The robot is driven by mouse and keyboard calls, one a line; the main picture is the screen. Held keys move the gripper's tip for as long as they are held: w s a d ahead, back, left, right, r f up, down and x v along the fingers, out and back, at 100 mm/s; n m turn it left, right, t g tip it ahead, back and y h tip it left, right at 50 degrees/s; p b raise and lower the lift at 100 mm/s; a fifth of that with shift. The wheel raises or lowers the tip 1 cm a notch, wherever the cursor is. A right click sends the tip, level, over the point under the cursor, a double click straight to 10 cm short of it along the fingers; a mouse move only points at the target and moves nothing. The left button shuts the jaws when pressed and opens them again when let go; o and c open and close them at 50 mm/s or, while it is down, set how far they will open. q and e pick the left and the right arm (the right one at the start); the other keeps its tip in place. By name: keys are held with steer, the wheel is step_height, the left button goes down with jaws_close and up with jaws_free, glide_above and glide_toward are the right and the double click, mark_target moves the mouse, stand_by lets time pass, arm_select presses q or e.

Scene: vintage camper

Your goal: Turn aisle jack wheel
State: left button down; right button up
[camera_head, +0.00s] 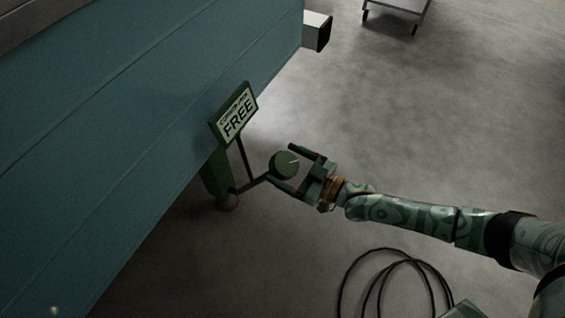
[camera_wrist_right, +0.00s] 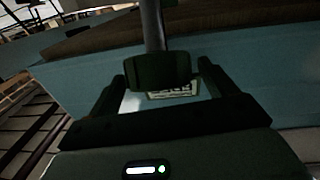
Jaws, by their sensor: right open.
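The jack wheel is a round dark green knob (camera_head: 284,165) on a thin arm that runs to a green jack post (camera_head: 216,178) beside the teal camper wall. My right gripper (camera_head: 296,168) is open, with its fingers on either side of the wheel; I cannot tell whether they touch it. In the right wrist view the dark wheel (camera_wrist_right: 163,70) sits between the two fingers (camera_wrist_right: 160,82). A green-framed sign reading "FREE" (camera_head: 237,116) stands above the jack. My left gripper is not in view.
The teal camper wall (camera_head: 120,130) fills the left side. A black cable (camera_head: 385,262) lies coiled on the concrete floor below my right arm. A small cart (camera_head: 400,8) stands at the top. The floor on the right is mostly clear.

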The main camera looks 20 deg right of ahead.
steer(key=shift+w+a, duration=0.3)
steer(key=shift+w, duration=0.15)
steer(key=c, duration=1)
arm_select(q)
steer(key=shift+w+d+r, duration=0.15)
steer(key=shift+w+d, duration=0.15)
arm_select(e)
steer(key=shift+o, duration=0.2)
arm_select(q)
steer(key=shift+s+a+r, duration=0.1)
arm_select(e)
steer(key=shift+r, duration=0.1)
